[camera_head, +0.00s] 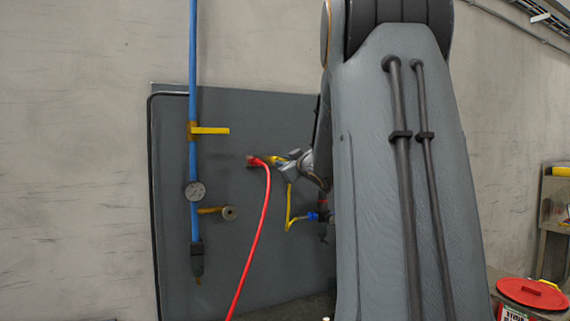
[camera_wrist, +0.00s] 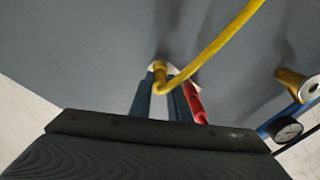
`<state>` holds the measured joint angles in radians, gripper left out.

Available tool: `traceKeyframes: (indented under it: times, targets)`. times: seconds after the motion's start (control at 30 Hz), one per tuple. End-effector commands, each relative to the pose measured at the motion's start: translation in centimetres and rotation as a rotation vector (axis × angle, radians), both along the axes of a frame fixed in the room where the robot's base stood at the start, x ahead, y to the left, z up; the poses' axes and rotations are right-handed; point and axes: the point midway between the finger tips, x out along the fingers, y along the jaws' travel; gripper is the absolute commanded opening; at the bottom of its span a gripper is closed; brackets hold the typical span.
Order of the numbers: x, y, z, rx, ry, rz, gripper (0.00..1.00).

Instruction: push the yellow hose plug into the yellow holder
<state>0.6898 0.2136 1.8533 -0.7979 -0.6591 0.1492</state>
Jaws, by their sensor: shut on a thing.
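My gripper (camera_head: 291,165) is in front of the grey wall panel and shut on the yellow hose plug (camera_head: 275,160). In the wrist view the plug (camera_wrist: 160,77) sits between my two bluish fingertips (camera_wrist: 161,83), its tip close to the panel. The yellow hose (camera_wrist: 222,43) bends away from it to the upper right. A small pale patch shows at the plug's tip. I cannot make out the yellow holder apart from the plug, nor tell how deep the plug sits. In the head view the hose (camera_head: 290,206) hangs below my gripper.
A red plug and hose (camera_head: 266,195) are on the panel just left of my gripper; the red plug (camera_wrist: 194,101) is beside my fingers. A blue pipe (camera_head: 193,80) with a yellow lever (camera_head: 211,130) and gauge (camera_head: 195,191) stands further left. A blue fitting (camera_head: 315,216) is below.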

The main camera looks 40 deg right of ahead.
Motion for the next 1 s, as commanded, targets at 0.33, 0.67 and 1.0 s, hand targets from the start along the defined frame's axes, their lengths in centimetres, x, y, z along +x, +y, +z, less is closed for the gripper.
traceKeyframes:
  times: [0.33, 0.67, 1.0]
  targets:
    - [0.17, -0.03, 0.01, 0.0, 0.0, 0.0, 0.0]
    - [0.31, -0.06, 0.02, 0.0, 0.0, 0.0, 0.0]
    - [0.31, -0.07, 0.02, 0.0, 0.0, 0.0, 0.24]
